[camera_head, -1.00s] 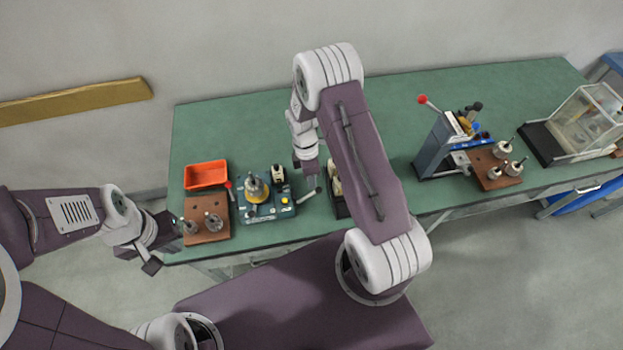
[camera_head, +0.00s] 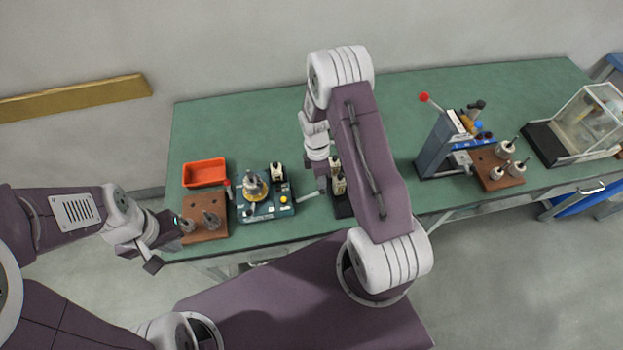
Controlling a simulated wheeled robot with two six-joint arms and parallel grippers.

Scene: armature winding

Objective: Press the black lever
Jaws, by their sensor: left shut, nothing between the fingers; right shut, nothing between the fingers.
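The blue-green winding machine (camera_head: 268,212) stands on the green table, with a brass-coloured winding part on top. A thin grey lever (camera_head: 308,197) sticks out from its right side; its outer end lies by my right gripper. I cannot tell whether they touch. My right gripper (camera_head: 322,186) is shut and empty, pointing down just right of the winding machine. My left gripper (camera_head: 158,247) is shut and empty off the table's left front corner.
A red-orange bin (camera_head: 205,173) and a brown board (camera_head: 212,234) with metal parts stand at the left. A dark device (camera_head: 341,205) is partly hidden behind my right arm. Another brown board (camera_head: 488,184) and a clear-walled box (camera_head: 582,125) are at the right. The table's back is clear.

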